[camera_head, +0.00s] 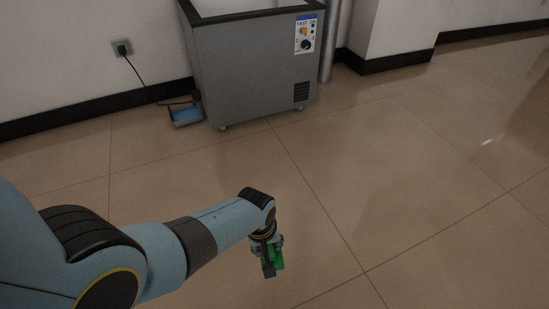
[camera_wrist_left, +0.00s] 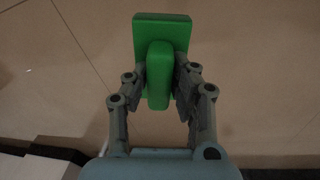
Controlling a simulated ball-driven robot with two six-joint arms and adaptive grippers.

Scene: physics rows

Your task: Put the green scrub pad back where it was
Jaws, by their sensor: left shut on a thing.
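The green scrub pad (camera_wrist_left: 178,32) is a flat green block with a raised green grip along its middle. It shows large in the left wrist view and small in the head view (camera_head: 279,258), partly behind the fingers. My left gripper (camera_wrist_left: 160,78) is shut on the pad's raised grip, one finger on each side. In the head view my left gripper (camera_head: 268,262) hangs pointing down at the lower middle, with the tiled floor behind it. My right gripper is in neither view.
A grey chest-like appliance (camera_head: 250,75) with a control panel stands against the wall. A small tray with blue in it (camera_head: 186,115) lies on the floor at its left. A cable runs from a wall socket (camera_head: 122,47). The tiled floor (camera_head: 400,170) on the right is clear.

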